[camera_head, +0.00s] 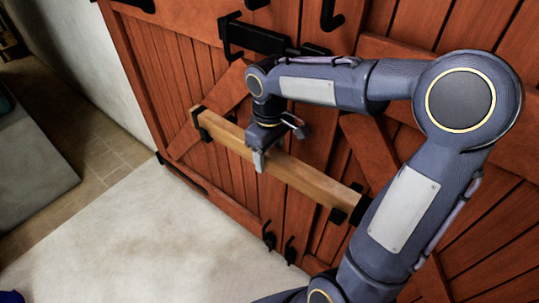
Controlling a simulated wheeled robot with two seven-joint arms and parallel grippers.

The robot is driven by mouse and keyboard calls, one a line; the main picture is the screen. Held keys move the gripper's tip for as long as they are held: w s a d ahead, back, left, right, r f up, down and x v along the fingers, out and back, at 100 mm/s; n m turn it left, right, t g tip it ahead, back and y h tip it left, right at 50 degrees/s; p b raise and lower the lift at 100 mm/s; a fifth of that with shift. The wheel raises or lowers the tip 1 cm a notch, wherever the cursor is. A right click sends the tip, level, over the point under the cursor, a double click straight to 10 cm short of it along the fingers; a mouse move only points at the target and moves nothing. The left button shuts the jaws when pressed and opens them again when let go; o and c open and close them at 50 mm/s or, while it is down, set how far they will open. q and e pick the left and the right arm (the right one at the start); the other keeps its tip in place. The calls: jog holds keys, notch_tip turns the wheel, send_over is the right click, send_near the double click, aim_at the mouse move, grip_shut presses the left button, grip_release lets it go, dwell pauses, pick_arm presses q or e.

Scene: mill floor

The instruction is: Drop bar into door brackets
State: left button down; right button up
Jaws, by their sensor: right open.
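A long light-wood bar (308,181) lies across the red plank double door, sloping down to the right in the picture. Its left end sits at a black bracket (201,125), and its right end is at another black bracket (357,209), partly hidden by my right arm. The bar appears to rest in both brackets. My right gripper (274,146) is open at the bar's middle, with one pale finger in front of the bar. The other finger is near its upper edge, so contact cannot be told. My left gripper is not in view.
The red door (225,185) fills the middle and right, with a black latch (262,38) above the bar and small black handles (289,251) below. A pale wall and grey block (35,165) stand left. The pale floor (130,245) in front is clear.

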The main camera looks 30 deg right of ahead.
aim_at(270, 151)
notch_tip(270, 151, up, 6)
jog(key=shift+s+r+p, duration=0.1)
jog(key=shift+r+p, duration=0.05)
jog(key=shift+p, duration=0.45)
jog(key=s+a+f+m+t+y, duration=0.1)
jog(key=s+a+m+t+y, duration=0.1)
jog(key=s, duration=0.6)
jog(key=s+a+f+m+t+y, duration=0.1)
jog(key=s+a+f+m+t, duration=0.1)
jog(key=s, duration=0.6)
jog(key=shift+s+f+m+t+y, duration=0.35)
jog(key=shift+m+t, duration=0.45)
jog(key=shift+m, duration=0.4)
jog(key=shift+a+r, duration=0.1)
notch_tip(270, 151, up, 12)
jog(key=p, duration=1.2)
